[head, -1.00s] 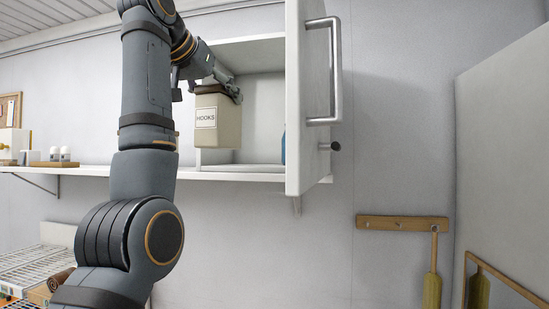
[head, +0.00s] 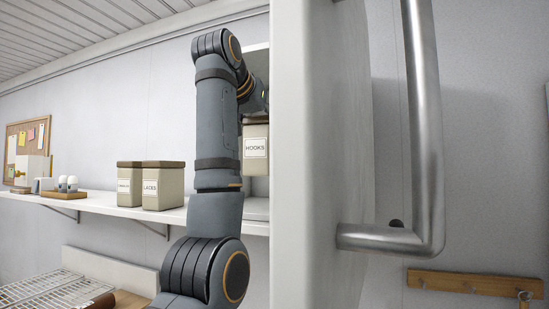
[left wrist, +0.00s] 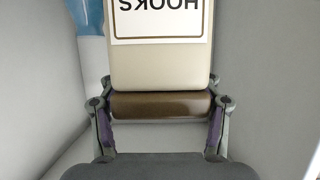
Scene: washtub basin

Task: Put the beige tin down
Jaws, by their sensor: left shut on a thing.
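The beige tin labelled HOOKS (head: 256,163) is at the open cabinet, partly hidden behind my left arm and the cabinet door in the head view. In the left wrist view the tin (left wrist: 160,65) has its label upside down and its brown lid between the fingers. My left gripper (left wrist: 160,106) is shut on the tin at its lid. In the head view the gripper itself is hidden. I cannot tell whether the tin's base touches the cabinet floor. My right gripper is not in view.
The open white cabinet door (head: 305,160) with its metal handle (head: 425,130) stands close in front. Two similar tins, one labelled LACES (head: 162,188), stand on the wall shelf (head: 110,206). A blue object (left wrist: 88,18) is beside the held tin. A hook rail (head: 470,283) hangs right.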

